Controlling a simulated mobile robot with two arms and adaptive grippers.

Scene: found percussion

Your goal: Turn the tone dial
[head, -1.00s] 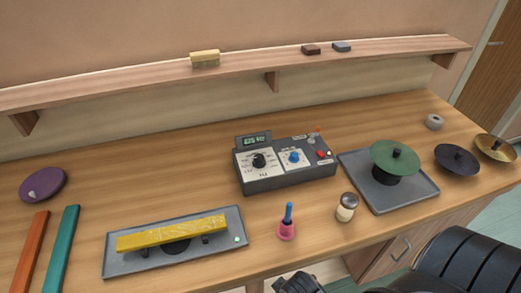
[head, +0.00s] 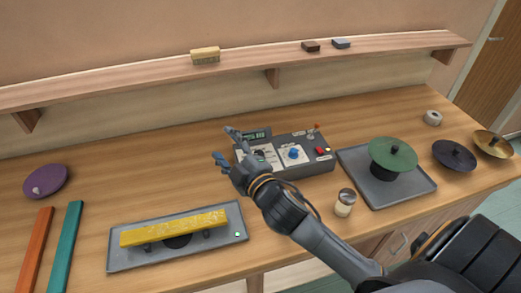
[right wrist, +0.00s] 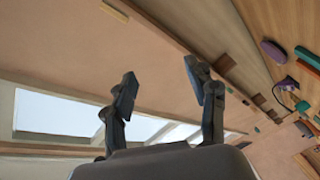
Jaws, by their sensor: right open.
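The grey control box (head: 300,175) stands on the bench at mid-picture in the head view. It carries a blue knob (head: 294,153) on a white panel and a black dial (head: 259,155) to its left, partly hidden by my right gripper. I cannot tell which is the tone dial. My right gripper (head: 224,144) is open and empty, in front of the box's left end in the picture. Its two spread fingers also show in the right wrist view (right wrist: 161,80), with nothing between them. The wrist view does not show the box. My left gripper is out of view.
The box also has a display (head: 256,135), a red button (head: 320,150) and an upright lever (head: 315,130). A jar (head: 345,203) stands right of my forearm. A yellow bar (head: 175,227) lies left; a green disc (head: 393,154) stands right.

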